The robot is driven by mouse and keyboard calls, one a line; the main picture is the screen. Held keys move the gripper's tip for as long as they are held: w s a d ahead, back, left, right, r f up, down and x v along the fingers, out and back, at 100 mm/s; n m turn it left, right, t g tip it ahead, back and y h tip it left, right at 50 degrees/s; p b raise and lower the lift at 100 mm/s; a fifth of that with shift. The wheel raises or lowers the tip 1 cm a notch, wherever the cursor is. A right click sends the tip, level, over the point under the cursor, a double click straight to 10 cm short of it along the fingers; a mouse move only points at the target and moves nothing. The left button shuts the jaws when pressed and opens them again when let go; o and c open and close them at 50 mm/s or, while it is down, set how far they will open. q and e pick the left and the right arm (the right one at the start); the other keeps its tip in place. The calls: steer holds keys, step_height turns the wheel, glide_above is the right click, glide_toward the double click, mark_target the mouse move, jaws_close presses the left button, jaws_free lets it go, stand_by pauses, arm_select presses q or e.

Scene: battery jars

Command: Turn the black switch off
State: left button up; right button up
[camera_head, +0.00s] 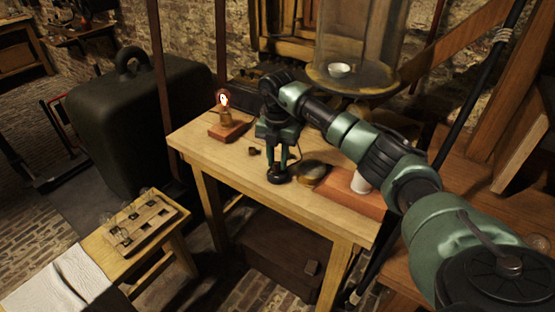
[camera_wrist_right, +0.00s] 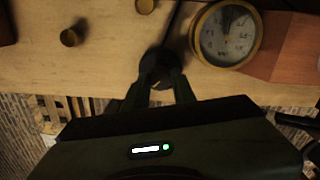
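The black switch (camera_head: 278,178) is a small round dark piece near the front edge of the wooden table. In the right wrist view the switch (camera_wrist_right: 157,62) shows as a dark round form with a dark rod running away from it. My right gripper (camera_head: 277,168) points down at it, with its fingertips beside it and a gap between the fingers. In the wrist view the fingertips (camera_wrist_right: 160,80) come up to the switch; whether they press on it is unclear. A bulb (camera_head: 224,102) glows on a reddish wooden base (camera_head: 229,131). My left gripper is not in view.
A round brass dial (camera_head: 313,174) stands close right of the gripper; it shows its face in the wrist view (camera_wrist_right: 226,33). A white cup (camera_head: 361,183) is farther right. A small brass knob (camera_head: 254,151) lies to the left. The table's left part (camera_head: 205,146) is clear.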

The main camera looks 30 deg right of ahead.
steer(key=shift+n, duration=0.3)
jaws_close()
steer(key=n, duration=0.3)
steer(key=shift+n+p, duration=0.3)
steer(key=shift+n, duration=0.1)
steer(key=n, duration=0.4)
steer(key=shift+n, duration=0.3)
steer(key=n, duration=0.4)
steer(key=shift+n, duration=2.5)
steer(key=o, duration=1)
jaws_free()
steer(key=shift+o, duration=0.2)
